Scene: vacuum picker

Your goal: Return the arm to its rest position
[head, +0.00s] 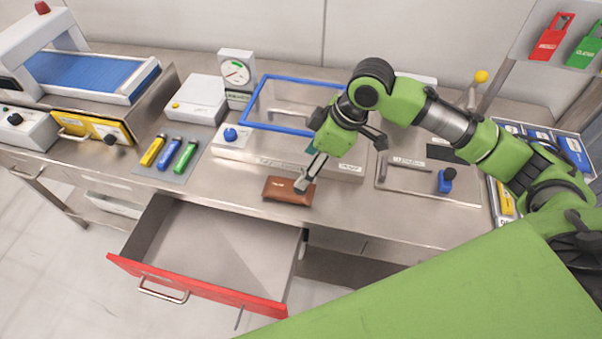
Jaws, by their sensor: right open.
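My right arm (450,125) is green and black and reaches in from the right over the metal bench. Its gripper (308,180) points down near the bench's front edge, just above a brown wallet-like object (288,190). The gripper is open. I cannot tell whether a fingertip touches the brown object, as it overlaps the object's right end. My left gripper is not in view.
An empty drawer with a red front (195,287) stands pulled out below the bench. A blue-framed clear lid (290,105), a gauge (236,72) and several coloured sticks (169,153) are nearby. A yellow-knobbed lever (481,77) stands behind my arm.

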